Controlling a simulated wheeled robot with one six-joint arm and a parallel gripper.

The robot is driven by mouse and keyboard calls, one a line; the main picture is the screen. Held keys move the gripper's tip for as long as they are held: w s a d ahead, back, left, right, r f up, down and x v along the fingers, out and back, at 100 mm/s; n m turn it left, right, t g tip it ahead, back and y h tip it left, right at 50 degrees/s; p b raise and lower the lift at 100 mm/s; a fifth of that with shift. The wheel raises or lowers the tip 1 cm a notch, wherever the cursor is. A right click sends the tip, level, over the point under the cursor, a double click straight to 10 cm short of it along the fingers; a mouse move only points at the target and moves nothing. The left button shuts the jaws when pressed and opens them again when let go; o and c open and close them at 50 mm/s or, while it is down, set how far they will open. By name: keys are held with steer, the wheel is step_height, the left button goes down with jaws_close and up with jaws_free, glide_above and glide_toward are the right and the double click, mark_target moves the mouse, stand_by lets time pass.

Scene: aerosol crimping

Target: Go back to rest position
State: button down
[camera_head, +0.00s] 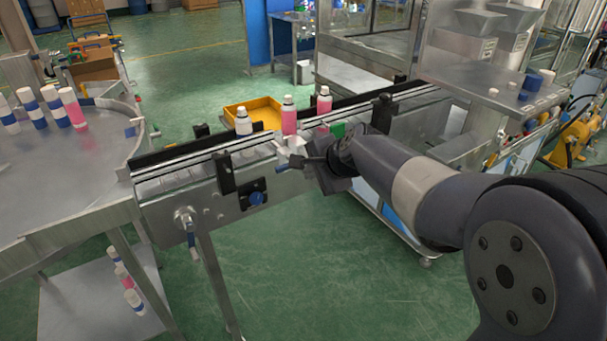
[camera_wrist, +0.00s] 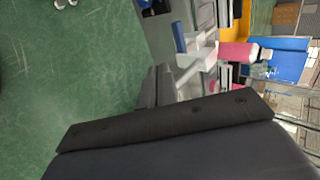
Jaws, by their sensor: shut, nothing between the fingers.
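My gripper (camera_head: 287,161) is at the near side of the conveyor (camera_head: 185,173), close to the bottles standing on it, with no bottle in its fingers. A pink bottle (camera_head: 289,117) with a white top stands on the belt just beyond my gripper. A second pink bottle (camera_head: 324,101) stands to its right, and a white bottle (camera_head: 243,122) to its left. In the wrist view, part of my gripper (camera_wrist: 185,80) shows beside a pink bottle (camera_wrist: 237,52), which appears sideways in that view.
A round steel table (camera_head: 60,165) with several bottles is at the left. A yellow tray (camera_head: 262,112) lies behind the conveyor. Steel machinery (camera_head: 480,80) stands at the right. Open green floor lies in front of the conveyor.

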steer(key=shift+v, duration=1.8)
steer(key=shift+f, duration=0.15)
